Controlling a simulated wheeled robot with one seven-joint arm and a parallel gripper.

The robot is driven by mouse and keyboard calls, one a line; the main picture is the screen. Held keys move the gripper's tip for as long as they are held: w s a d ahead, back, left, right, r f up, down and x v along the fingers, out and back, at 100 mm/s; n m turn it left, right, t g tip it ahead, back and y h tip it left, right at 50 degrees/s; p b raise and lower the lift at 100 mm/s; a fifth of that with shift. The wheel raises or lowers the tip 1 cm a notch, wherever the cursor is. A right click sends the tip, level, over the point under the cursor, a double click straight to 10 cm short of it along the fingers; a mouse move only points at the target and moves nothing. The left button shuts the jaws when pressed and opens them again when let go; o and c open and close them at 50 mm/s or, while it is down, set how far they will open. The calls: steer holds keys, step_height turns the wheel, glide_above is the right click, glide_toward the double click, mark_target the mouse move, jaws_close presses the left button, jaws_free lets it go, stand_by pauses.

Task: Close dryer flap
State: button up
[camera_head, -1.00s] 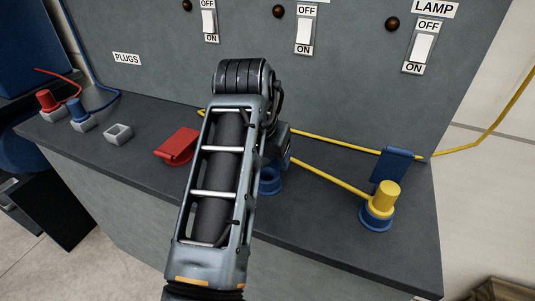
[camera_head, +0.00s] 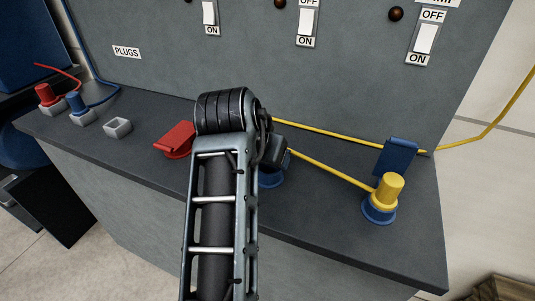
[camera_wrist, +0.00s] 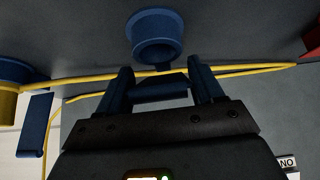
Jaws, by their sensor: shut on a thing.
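In the wrist view, my gripper (camera_wrist: 161,76) has its two blue fingers on either side of a blue flap (camera_wrist: 160,92) and is shut on it. The flap stands open beside its round blue socket (camera_wrist: 155,40), whose mouth is uncovered and empty. In the head view, my arm hides the flap and most of this socket (camera_head: 271,180). My gripper in the head view is mostly hidden behind my wrist. The name label above this socket is out of view.
A yellow cord (camera_head: 330,173) runs close by my fingers to a yellow plug (camera_head: 390,189) in the right blue socket, whose blue flap (camera_head: 397,157) stands open. A red flap (camera_head: 175,139) lies left of my arm. Red (camera_head: 45,95) and blue plugs (camera_head: 76,103) stand far left.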

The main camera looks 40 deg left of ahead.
steer(key=o, duration=1.4)
steer(key=v, duration=0.7)
steer(key=shift+s+d+r+b, duration=0.1)
steer(key=shift+s+r+b, duration=0.2)
steer(key=shift+b, duration=0.1)
